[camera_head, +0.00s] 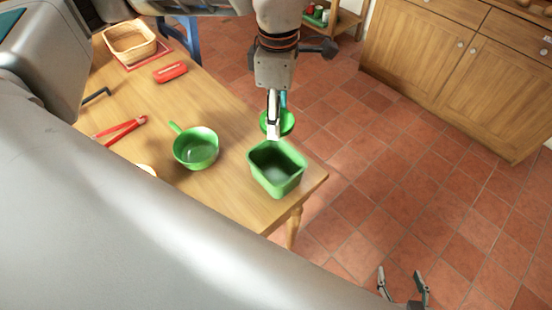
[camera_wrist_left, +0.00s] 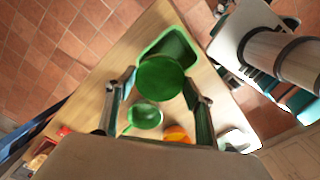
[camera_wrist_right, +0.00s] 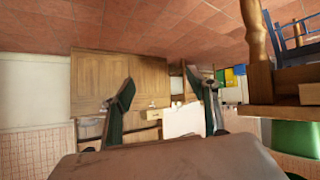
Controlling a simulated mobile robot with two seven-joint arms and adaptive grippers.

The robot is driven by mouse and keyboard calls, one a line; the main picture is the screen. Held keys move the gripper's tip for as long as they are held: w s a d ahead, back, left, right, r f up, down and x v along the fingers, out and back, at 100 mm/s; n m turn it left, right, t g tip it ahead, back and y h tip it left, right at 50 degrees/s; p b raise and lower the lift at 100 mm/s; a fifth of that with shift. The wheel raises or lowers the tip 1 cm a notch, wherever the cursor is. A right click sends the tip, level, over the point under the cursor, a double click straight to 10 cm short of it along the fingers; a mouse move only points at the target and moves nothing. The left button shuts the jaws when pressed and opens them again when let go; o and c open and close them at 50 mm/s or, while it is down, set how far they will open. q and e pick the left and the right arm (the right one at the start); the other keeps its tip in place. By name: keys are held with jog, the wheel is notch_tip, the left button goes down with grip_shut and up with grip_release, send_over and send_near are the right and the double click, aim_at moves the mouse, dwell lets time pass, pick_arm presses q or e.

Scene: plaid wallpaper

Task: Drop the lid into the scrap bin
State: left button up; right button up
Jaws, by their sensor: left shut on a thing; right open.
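The round green lid (camera_head: 286,122) is gripped by my left gripper (camera_head: 274,130) above the far side of the scrap bin, a green open-topped tub (camera_head: 277,188) at the table's near right corner. In the left wrist view the lid (camera_wrist_left: 160,77) sits between the fingers and covers part of the bin (camera_wrist_left: 178,42). The lid appears apart from the bin; its exact height is unclear. The bin's inside looks empty in the head view. My right gripper (camera_head: 401,274) is open and empty over the floor, away from the table.
A green pan (camera_head: 196,150) with a handle stands left of the bin on the wooden table (camera_head: 229,194). Red-handled pliers (camera_head: 122,130), a red case (camera_head: 170,72) and a wicker basket (camera_head: 130,42) lie farther left. Tiled floor is clear right of the table.

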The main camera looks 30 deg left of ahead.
pick_arm(q)
jog(key=shift+s+f+b, duration=0.1)
jog(key=shift+f+b, duration=0.25)
jog(key=shift+f, duration=0.15)
notch_tip(320, 180, down, 5)
jog(key=b, duration=0.3)
jog(key=shift+r, duration=0.1)
jog(key=o, duration=0.9)
pick_arm(e)
jog(key=f, duration=0.4)
jog(key=shift+s+d+f, duration=0.15)
jog(key=shift+s, duration=0.25)
pick_arm(q)
jog(key=shift+r, duration=0.1)
notch_tip(320, 180, up, 12)
jog(key=shift+f, duration=0.1)
